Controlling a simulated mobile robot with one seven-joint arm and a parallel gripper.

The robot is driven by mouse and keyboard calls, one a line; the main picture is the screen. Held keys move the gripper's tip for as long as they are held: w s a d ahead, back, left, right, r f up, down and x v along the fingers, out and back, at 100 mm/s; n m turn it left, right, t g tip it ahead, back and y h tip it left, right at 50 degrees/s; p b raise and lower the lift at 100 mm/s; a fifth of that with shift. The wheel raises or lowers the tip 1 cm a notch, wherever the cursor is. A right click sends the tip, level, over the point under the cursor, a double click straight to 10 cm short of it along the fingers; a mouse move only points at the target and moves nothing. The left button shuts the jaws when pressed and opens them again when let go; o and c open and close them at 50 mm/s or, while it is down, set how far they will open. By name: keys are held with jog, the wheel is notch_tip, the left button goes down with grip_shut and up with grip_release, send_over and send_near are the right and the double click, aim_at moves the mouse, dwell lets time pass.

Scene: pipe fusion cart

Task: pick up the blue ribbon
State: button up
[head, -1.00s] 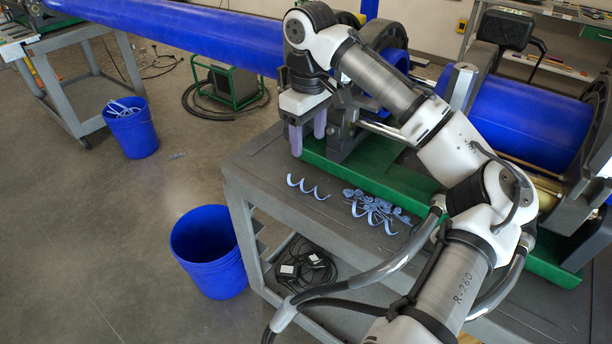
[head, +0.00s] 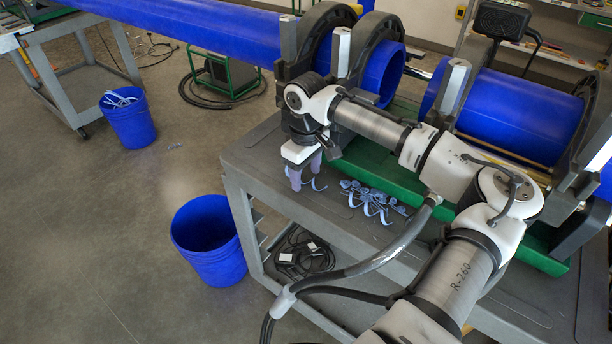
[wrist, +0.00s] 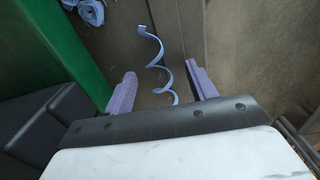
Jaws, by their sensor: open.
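A curled blue ribbon (wrist: 162,68) lies on the grey cart top, and in the wrist view it runs between the two purple fingers of my gripper (wrist: 163,88). The fingers are apart, with nothing held. In the head view my gripper (head: 305,176) points down above the cart, in front of the ribbon (head: 318,184), so only part of the ribbon shows. I cannot tell exactly how high the fingertips are above the cart top.
A pile of blue shavings (head: 370,200) lies to the right of the ribbon, near the green tray (head: 385,172). Clamps and a blue pipe (head: 520,115) stand behind. An empty blue bucket (head: 208,245) is on the floor left of the cart (head: 255,165).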

jog(key=shift+f, duration=0.3)
jog(key=c, duration=1)
jog(key=shift+r, duration=0.1)
jog(key=shift+c, duration=0.2)
